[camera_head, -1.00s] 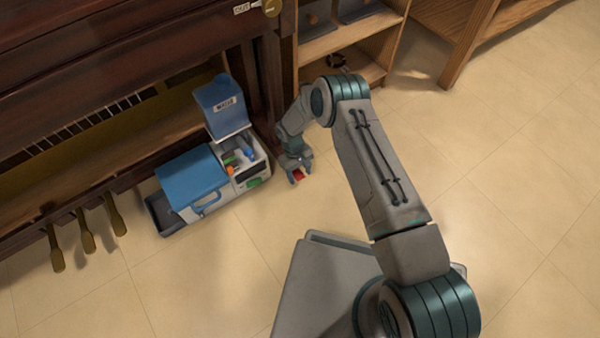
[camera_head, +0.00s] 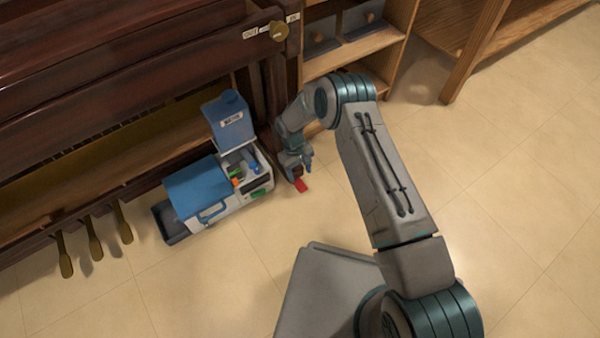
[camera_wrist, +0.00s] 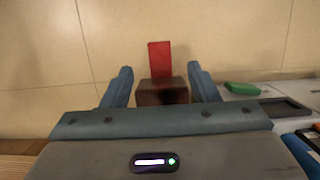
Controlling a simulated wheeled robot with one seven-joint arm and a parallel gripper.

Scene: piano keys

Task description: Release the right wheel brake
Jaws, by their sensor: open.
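A red brake tab (camera_head: 301,185) shows low at the foot of the piano's right leg, just above the tiled floor. In the wrist view the red tab (camera_wrist: 160,59) sticks out from a dark brown block (camera_wrist: 162,92). My gripper (camera_head: 299,172) is at the tab in the head view. In the wrist view my gripper (camera_wrist: 160,78) is open, with one blue-grey finger on each side of the block and visible gaps between. The fingers appear not to touch it. The wheel itself is hidden.
A blue and white machine (camera_head: 200,188) with a raised lid stands close left of my gripper. Brass pedals (camera_head: 95,240) hang at the piano's lower left. A wooden shelf (camera_head: 355,50) stands behind my arm. The floor at right is clear.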

